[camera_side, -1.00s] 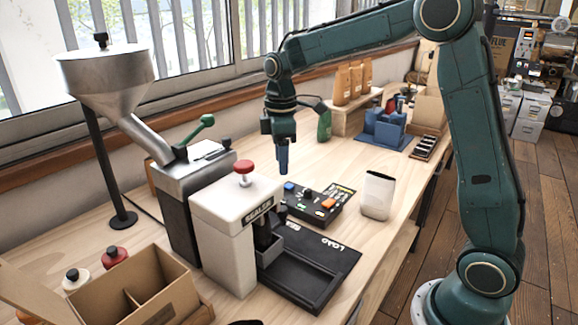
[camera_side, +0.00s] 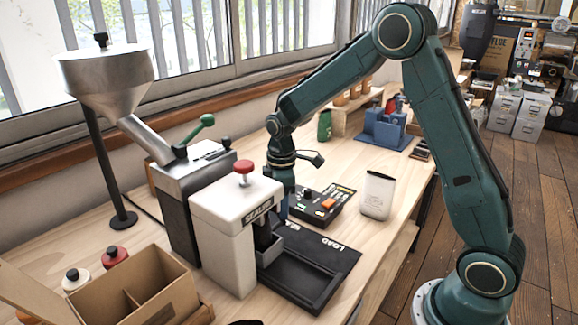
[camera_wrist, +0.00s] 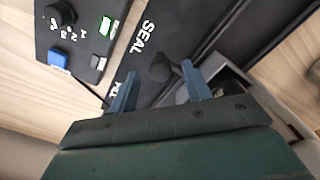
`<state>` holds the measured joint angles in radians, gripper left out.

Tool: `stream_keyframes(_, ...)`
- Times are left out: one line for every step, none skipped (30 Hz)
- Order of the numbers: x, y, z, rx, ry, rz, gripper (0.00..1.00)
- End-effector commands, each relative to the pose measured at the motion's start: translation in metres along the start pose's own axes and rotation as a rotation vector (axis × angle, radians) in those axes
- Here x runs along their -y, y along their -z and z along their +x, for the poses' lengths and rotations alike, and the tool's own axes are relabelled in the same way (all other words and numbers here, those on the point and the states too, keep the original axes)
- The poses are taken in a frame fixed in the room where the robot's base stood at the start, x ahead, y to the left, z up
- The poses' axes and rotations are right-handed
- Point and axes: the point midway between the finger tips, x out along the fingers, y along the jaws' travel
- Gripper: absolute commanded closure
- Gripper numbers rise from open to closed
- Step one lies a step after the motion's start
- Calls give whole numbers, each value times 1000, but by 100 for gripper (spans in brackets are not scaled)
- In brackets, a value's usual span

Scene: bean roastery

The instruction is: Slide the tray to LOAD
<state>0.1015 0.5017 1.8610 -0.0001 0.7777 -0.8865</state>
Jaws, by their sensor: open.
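The sealer (camera_side: 238,215) is a white block with a red knob on top. A black track (camera_side: 325,250) marked LOAD extends from it to the right. The small dark grey tray (camera_side: 268,256) sits at the sealer end of the track, partly hidden under the sealer; part of it shows in the wrist view (camera_wrist: 232,84). A dark round knob (camera_wrist: 160,68) stands beside the SEAL lettering. My gripper (camera_wrist: 160,82) is open, with one finger on either side of the knob in the picture; I cannot tell any contact. In the side view its fingertips (camera_side: 285,212) are low behind the sealer.
A control box (camera_side: 322,205) with a dial and orange button lies behind the track. A white pouch (camera_side: 377,195) stands right of it. A steel hopper machine (camera_side: 190,190) stands left of the sealer, and an open cardboard box (camera_side: 150,290) is in front.

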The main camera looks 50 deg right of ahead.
Motion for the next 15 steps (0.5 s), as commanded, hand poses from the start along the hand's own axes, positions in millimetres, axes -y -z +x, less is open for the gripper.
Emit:
stream_keyframes(0, 0, 4, 1, 2, 0, 52)
stream_keyframes(0, 0, 6, 1, 2, 0, 52)
stream_keyframes(0, 0, 7, 1, 2, 0, 52)
stream_keyframes(0, 0, 8, 1, 1, 0, 52)
stream_keyframes(0, 0, 9, 1, 1, 0, 52)
stream_keyframes(0, 0, 10, 0, 0, 0, 52)
stream_keyframes(0, 0, 10, 0, 0, 0, 52)
stream_keyframes(0, 0, 10, 0, 0, 0, 52)
stream_keyframes(0, 0, 10, 0, 0, 0, 52)
stream_keyframes(0, 0, 10, 0, 0, 0, 52)
stream_keyframes(0, 0, 10, 0, 0, 0, 52)
stream_keyframes(0, 0, 10, 0, 0, 0, 52)
stream_keyframes(0, 0, 10, 0, 0, 0, 52)
stream_keyframes(0, 0, 10, 0, 0, 0, 52)
stream_keyframes(0, 0, 10, 0, 0, 0, 59)
